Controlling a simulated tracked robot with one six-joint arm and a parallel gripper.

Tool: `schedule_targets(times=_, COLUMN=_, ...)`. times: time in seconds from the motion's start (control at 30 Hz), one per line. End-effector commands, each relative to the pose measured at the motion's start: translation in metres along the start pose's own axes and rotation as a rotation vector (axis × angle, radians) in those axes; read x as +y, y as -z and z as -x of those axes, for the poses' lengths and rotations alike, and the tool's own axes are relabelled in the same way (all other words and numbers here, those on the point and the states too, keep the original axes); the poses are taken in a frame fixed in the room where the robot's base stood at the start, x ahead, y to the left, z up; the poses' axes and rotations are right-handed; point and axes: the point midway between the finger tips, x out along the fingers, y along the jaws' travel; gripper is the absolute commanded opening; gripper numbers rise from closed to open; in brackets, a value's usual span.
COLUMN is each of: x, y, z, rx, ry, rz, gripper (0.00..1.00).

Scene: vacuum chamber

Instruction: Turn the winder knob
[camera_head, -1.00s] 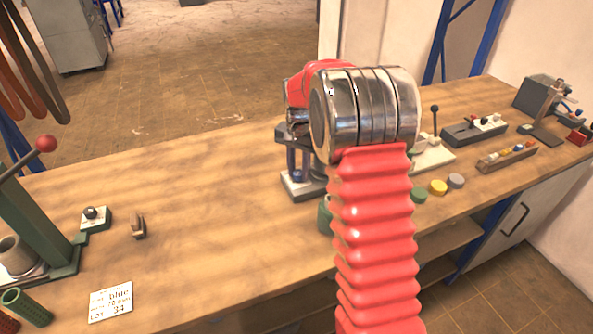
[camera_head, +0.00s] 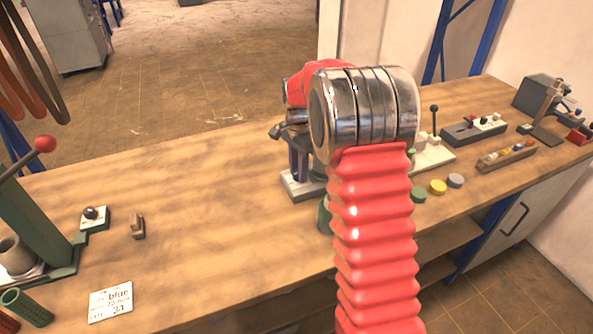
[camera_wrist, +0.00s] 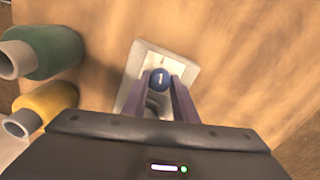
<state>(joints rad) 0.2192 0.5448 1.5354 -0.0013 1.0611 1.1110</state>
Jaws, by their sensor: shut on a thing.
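The winder knob, a dark blue ball marked "1" (camera_wrist: 159,79), sits over a pale plate (camera_wrist: 133,88) in the wrist view. My gripper (camera_wrist: 165,85) has its two purple fingers close together on the knob, one on each side. A grey ring-like part shows between the fingers below the knob. In the head view my gripper (camera_head: 298,175) points down at the winder's pale base (camera_head: 292,190). My red arm and metal wrist joint hide most of the winder there, and the knob cannot be made out.
A green spool (camera_wrist: 55,48) and a yellow spool (camera_wrist: 50,100) lie left of the plate in the wrist view. A card reading "blue" (camera_head: 110,302) lies at the front left. A green lever press (camera_head: 35,210) stands far left. Coloured discs (camera_head: 438,187) lie right of my arm.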

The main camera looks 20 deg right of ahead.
Motion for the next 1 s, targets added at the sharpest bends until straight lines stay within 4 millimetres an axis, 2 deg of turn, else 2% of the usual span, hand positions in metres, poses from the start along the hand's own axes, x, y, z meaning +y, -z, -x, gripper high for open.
schedule_targets(times=0.17, x=0.001, y=-0.003, z=-0.002, rx=-0.006, ry=-0.005, rz=0.001, gripper=0.03)
schedule_targets(times=0.2, x=0.001, y=-0.003, z=-0.002, rx=-0.006, ry=-0.005, rz=0.001, gripper=0.27)
schedule_targets(times=0.43, x=0.0, y=-0.002, z=-0.001, rx=-0.004, ry=-0.002, rz=0.001, gripper=0.43)
schedule_targets(times=0.77, x=0.0, y=-0.001, z=0.002, rx=-0.002, ry=0.0, rz=0.002, gripper=0.44)
schedule_targets(times=1.0, x=-0.001, y=-0.001, z=0.024, rx=0.0, ry=0.002, rz=0.002, gripper=0.44)
